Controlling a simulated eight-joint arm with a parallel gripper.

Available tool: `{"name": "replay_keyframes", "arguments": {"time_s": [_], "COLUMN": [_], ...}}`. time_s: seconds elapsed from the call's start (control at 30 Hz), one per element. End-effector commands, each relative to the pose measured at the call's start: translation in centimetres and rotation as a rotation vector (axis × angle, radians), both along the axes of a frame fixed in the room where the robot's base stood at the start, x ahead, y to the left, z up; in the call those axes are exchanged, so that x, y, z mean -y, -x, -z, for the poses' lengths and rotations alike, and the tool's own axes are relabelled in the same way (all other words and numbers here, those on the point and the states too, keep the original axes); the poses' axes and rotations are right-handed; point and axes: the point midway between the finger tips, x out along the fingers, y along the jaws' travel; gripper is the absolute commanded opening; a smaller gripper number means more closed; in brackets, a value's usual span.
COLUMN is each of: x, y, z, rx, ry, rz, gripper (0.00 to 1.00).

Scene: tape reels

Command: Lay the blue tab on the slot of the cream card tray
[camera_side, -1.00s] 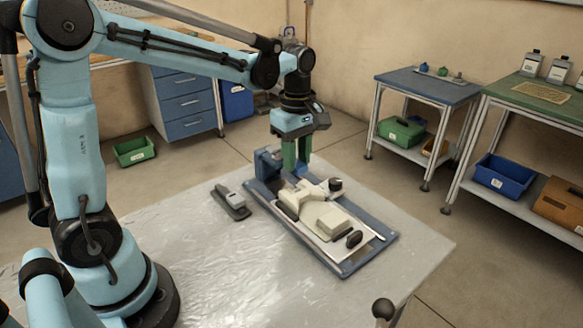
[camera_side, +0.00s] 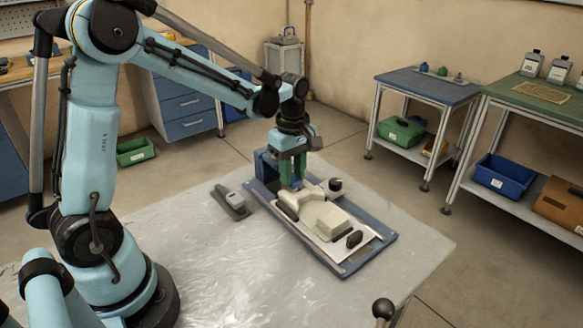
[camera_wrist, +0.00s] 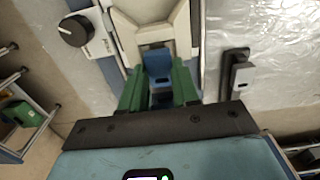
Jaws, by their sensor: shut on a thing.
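The cream card tray (camera_side: 333,222) lies on a blue base plate (camera_side: 347,268) on the table. Its cream side walls (camera_wrist: 124,32) fill the top middle of the wrist view. My gripper (camera_side: 292,184) points straight down at the tray's back end, with green fingers. In the wrist view my gripper (camera_wrist: 159,88) is shut on the blue tab (camera_wrist: 157,62), which sits between the fingertips over the tray's near end. The tab looks small and low beneath the fingers in the side view (camera_side: 291,184). The slot is largely hidden by the tab and fingers; contact cannot be told.
A blue upright block (camera_side: 265,164) stands on the plate close behind my gripper. A black knob (camera_side: 336,184) is beside the tray. A dark grey holder with a light piece (camera_side: 231,199) lies left of the plate. The front left tabletop is clear.

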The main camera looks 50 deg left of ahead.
Motion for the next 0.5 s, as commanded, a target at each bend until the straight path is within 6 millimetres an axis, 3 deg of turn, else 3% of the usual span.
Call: {"name": "replay_keyframes", "arguments": {"time_s": [0.4, 0.43, 0.5], "x": [0.00, 0.00, 0.00], "y": [-0.01, -0.01, -0.01], "z": [1.12, 1.09, 1.08], "rx": [0.000, 0.000, 0.000], "ry": [0.000, 0.000, 0.000], "rz": [0.000, 0.000, 0.000], "gripper": [0.08, 0.35, 0.46]}}
